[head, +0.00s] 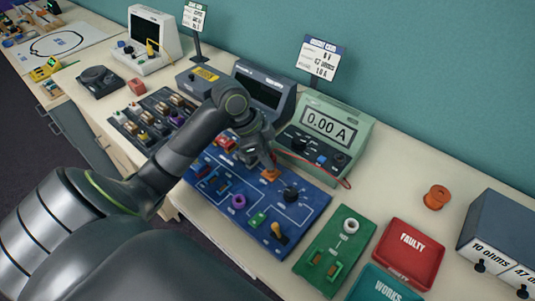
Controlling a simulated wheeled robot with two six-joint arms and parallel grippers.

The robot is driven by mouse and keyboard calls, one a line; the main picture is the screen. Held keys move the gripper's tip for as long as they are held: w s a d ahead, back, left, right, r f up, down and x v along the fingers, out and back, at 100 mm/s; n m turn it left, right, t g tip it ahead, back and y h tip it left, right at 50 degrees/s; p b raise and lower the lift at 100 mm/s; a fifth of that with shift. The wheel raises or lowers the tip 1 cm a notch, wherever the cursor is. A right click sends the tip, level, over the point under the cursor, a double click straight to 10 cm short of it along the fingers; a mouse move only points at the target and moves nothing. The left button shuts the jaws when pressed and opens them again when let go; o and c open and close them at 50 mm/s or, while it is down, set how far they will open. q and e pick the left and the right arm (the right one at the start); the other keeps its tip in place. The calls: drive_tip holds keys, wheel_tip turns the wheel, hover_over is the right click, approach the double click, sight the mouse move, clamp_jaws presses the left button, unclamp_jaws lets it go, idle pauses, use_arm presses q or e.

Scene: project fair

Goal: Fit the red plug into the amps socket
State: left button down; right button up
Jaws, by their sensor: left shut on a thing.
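The green meter (334,122) reads 0.00 A and stands at the back of the table, right of centre. Its front has a black knob (299,144), a blue part (321,160) and a dark round part (340,160); which is the amps socket is too small to read. A thin red lead (346,183) shows at its lower right. My left gripper (268,162) is shut, pointing down just left of the meter, above the blue circuit board (310,205). The red plug is not clearly seen; it seems to be between the fingertips. My right gripper is not in view.
An orange part (270,175) on the board lies just under the fingertips. A dark blue instrument (263,87) stands behind my wrist. A green board (336,249), red FAULTY tray (409,252), orange spool (436,197) and grey box (500,240) lie to the right.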

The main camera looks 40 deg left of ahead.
use_arm(q)
drive_tip(key=shift+p, duration=0.3)
idle(0.5)
idle(0.6)
drive_tip(key=shift+f+b, duration=0.5)
drive_tip(key=shift+f, duration=0.4)
idle(0.6)
drive_tip(key=c, duration=0.7)
unclamp_jaws()
drive_tip(key=shift+o, duration=0.2)
drive_tip(key=shift+r+p, duration=4.05)
drive_tip(key=shift+p, duration=0.25)
drive_tip(key=shift+f, duration=0.1)
